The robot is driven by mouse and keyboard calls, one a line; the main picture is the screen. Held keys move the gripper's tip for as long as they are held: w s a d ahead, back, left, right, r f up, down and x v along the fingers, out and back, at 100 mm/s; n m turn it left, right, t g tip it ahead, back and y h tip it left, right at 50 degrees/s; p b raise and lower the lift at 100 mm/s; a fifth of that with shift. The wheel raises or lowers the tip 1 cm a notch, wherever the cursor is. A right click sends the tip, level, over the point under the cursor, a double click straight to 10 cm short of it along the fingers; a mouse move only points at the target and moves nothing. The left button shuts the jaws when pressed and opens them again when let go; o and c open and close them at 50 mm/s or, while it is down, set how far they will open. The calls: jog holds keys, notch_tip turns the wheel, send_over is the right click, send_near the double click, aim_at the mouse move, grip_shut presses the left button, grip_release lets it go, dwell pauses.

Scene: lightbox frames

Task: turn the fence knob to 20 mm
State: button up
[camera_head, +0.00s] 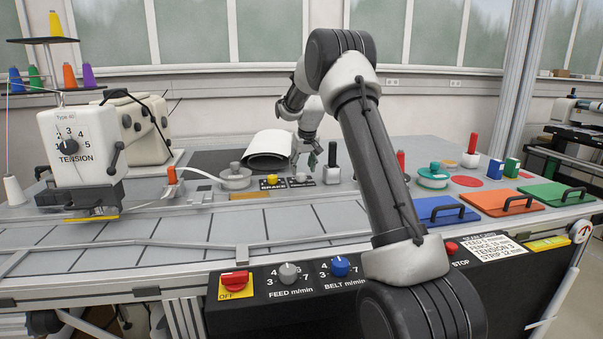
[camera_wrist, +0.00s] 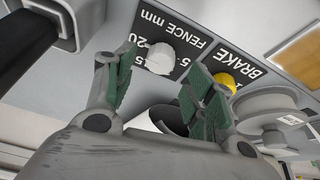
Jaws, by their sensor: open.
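The fence knob (camera_wrist: 160,57) is pale and round, on a black plate marked FENCE mm in the wrist view. The numbers 5, 15 and 20 show around it; I cannot make out where its pointer stands. In the head view the black fence plate (camera_head: 301,183) is small, beside the BRAKE plate. My gripper (camera_wrist: 163,76) is open, with green-padded fingers on either side of the knob in the wrist view. Nothing is between the fingers that I can see held. Contact with the knob cannot be told. In the head view my gripper (camera_head: 304,158) is above the plate.
A yellow brake knob (camera_wrist: 226,82) sits close to my right finger in the wrist view. A grey spool-like part (camera_wrist: 268,108) stands beyond it.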

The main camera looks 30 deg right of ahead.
jog(key=v, duration=0.8)
jog(key=s+f, duration=0.1)
jog(key=s, duration=0.2)
jog(key=s+a+f+g, duration=0.1)
jog(key=s+f, duration=0.1)
jog(key=s, duration=0.1)
jog(key=s+f+g, duration=0.1)
jog(key=s, duration=0.2)
jog(key=shift+a+f+y, duration=0.3)
jog(key=shift+a, duration=0.1)
jog(key=s+a+r, duration=0.2)
jog(key=s+a, duration=0.1)
jog(key=s, duration=0.9)
jog(key=s+a+r+n+t, duration=0.1)
jog(key=s+a+r, duration=0.2)
jog(key=s, duration=1)
jog(key=s+a+r+t, duration=0.1)
jog(key=s+a+r, duration=0.2)
jog(key=s, duration=1)
jog(key=shift+s+a+n, duration=0.2)
jog(key=shift+a+n, duration=0.1)
jog(key=shift+a, duration=0.45)
